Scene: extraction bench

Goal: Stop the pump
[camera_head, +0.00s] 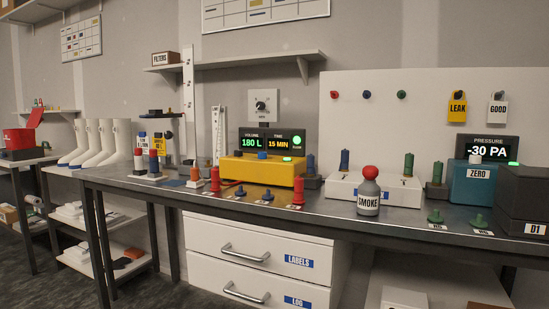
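A yellow box (262,170), which looks like the pump, stands on the metal bench near the middle. A black display (270,143) above its back edge reads volume 180 L and time 15 MIN. A round green light (297,140) glows at the display's right end. A small green light (287,159) glows on top of the yellow box. A grey plate with a black dial (262,105) is above the display; its setting is too small to read. My gripper is not in view.
Red, blue and orange fittings (297,192) stand along the bench in front of the yellow box. A grey SMOKE bottle (369,195) with a red top stands to the right. A teal box (478,182) labelled ZERO sits below a display (487,149) reading -30 PA.

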